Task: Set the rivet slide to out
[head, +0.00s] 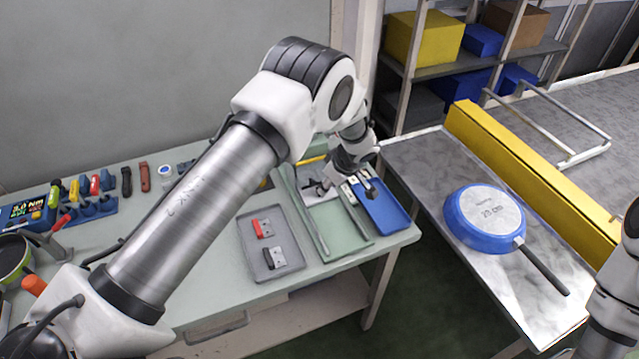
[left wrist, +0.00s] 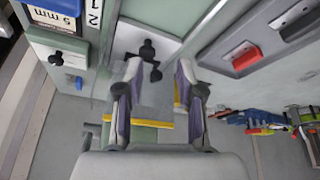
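In the left wrist view, a black knobbed handle (left wrist: 151,60) stands on a pale plate just beyond my left gripper (left wrist: 157,75), between the directions of its two fingertips. The fingers are apart and nothing is clearly held. Whether they touch the handle I cannot tell. A second black knob (left wrist: 56,58) sits on another pale plate to the left. No lettering shows which one is the rivet slide. In the head view, my left gripper (head: 322,188) is low over the green fixture (head: 340,236), and its wrist hides part of it. My right gripper is out of view.
A grey tray (head: 249,268) with red and black pieces stands left of the fixture, a blue tray (head: 388,218) right of it. A blue pan (head: 484,218) lies on the metal table beside a yellow rail (head: 540,180). Tools stand at the bench's left.

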